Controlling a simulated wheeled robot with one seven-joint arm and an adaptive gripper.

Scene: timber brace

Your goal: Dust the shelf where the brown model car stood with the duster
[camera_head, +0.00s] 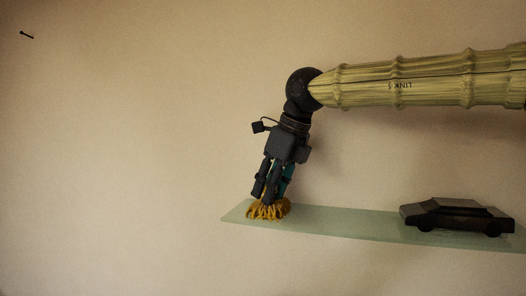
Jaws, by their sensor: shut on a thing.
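A pale green glass shelf (350,224) runs across the lower right of the head view. My gripper (270,196) points down over its left end and is shut on the duster (268,210). The duster has yellow strands, and a bit of teal shows between the fingers. Its strands appear to touch the shelf top and spread there. A dark brown model car (456,217) stands on the right part of the shelf, well apart from the duster.
The shelf between the duster and the car is clear. A plain beige wall (130,150) lies behind. A small dark peg or nail (27,35) sticks out of it at the upper left.

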